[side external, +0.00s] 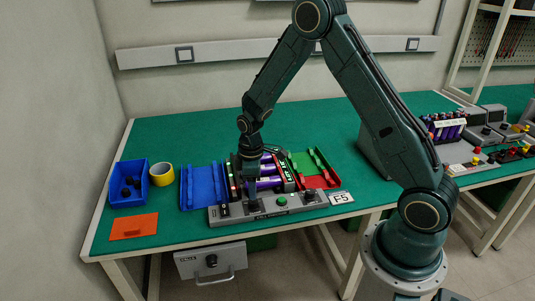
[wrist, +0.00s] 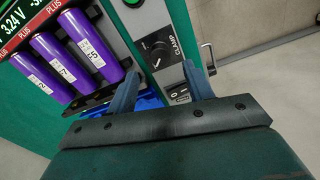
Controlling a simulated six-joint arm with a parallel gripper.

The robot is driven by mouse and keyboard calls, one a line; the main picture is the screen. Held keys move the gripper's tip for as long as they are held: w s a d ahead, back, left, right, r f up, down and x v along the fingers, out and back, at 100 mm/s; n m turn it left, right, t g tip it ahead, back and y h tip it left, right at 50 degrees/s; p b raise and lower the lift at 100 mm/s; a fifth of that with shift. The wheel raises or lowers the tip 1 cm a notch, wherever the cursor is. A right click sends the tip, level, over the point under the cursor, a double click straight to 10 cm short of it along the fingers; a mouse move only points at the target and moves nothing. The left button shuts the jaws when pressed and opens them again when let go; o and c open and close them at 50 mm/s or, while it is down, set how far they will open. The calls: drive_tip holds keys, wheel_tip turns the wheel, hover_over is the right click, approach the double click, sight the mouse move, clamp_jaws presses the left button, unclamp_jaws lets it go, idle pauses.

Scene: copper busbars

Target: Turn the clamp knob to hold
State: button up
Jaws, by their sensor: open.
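The clamp knob (wrist: 158,52) is a round black knob on a grey panel, beside the word CLAMP in the wrist view. Its small position marks are too small to read, so I cannot tell its setting. My gripper (wrist: 160,73) is open, with one finger on each side of the knob's line in the picture and the knob just beyond the tips. I see no contact with the knob. In the side external view my gripper (side external: 250,183) points down over the left part of the grey panel (side external: 232,214), and it partly hides the fixture there.
A rocker switch (wrist: 180,95) is near the right finger. A green button (side external: 282,201) is farther along the panel. Blue (side external: 205,186) and green-red (side external: 312,168) trays flank the fixture.

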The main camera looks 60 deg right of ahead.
sight(253, 203)
drive_tip(key=shift+f, duration=2.85)
drive_tip(key=shift+c, duration=0.2)
drive_tip(key=c, duration=0.9)
